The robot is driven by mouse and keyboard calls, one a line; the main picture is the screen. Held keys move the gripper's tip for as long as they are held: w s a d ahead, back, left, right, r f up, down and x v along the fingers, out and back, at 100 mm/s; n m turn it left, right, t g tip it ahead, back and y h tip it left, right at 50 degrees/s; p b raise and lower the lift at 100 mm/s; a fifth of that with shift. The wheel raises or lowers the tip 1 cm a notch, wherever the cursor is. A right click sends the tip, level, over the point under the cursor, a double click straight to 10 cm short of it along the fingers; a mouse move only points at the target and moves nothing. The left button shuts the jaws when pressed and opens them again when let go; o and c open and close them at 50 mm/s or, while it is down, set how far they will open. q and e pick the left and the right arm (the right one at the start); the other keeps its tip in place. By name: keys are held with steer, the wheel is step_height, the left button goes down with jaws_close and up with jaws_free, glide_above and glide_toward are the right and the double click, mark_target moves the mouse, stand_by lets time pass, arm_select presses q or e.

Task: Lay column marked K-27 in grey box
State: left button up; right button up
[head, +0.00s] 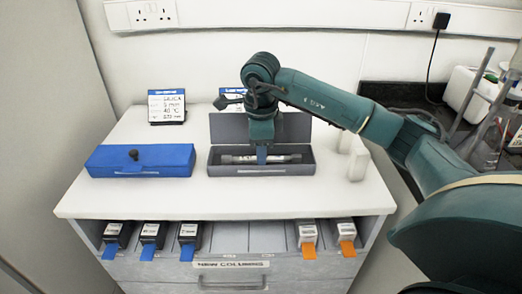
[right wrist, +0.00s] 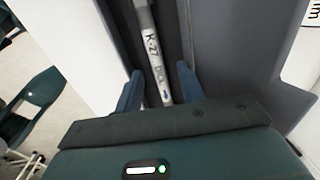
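The column marked K-27 (right wrist: 153,45) is a slim pale tube with a handwritten label. It lies lengthwise inside the open grey box (head: 262,170), and its ends show in the head view (head: 286,158). The grey box stands on the white cabinet top with its lid raised at the back. My right gripper (head: 262,160) points down into the box over the column's middle. In the right wrist view its two fingers (right wrist: 160,88) are apart, one on each side of the column, with gaps between. My left gripper is not in view.
A closed blue box (head: 140,160) with a dark knob stands left of the grey box. A label stand (head: 167,106) is behind it. White blocks (head: 356,160) stand right of the grey box. The open drawer (head: 250,240) below holds several small boxes with blue or orange tabs.

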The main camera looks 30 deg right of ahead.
step_height(320, 180, up, 12)
steer(key=s+p, duration=0.1)
steer(key=shift+a+r, duration=0.2)
steer(key=shift+a, duration=0.15)
steer(key=shift+s, duration=0.1)
